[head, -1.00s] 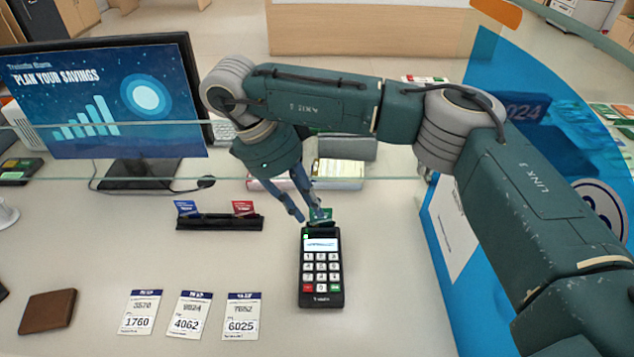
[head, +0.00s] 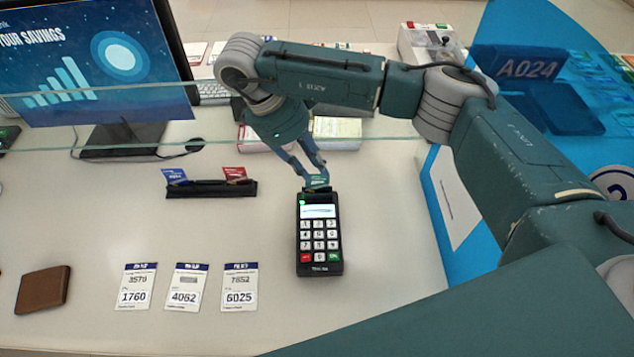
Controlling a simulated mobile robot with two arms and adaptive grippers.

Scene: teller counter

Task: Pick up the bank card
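A small green bank card (head: 317,182) stands upright at the top end of a black card terminal (head: 319,260), its lower edge hidden in the terminal. The terminal lies on the counter with its screen and keys facing up. My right gripper (head: 312,171) points down at the card from behind and above. Its two fingers show a gap between them, with the tips at the card's upper edge. I cannot tell whether they touch or grip the card. My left gripper is not in view.
A black holder (head: 210,190) with a blue and a red card stands left of the terminal. Three paper tickets (head: 186,287) and a brown wallet (head: 43,289) lie in front. A glass screen crosses behind. A monitor (head: 95,65) stands back left; blue panels are right.

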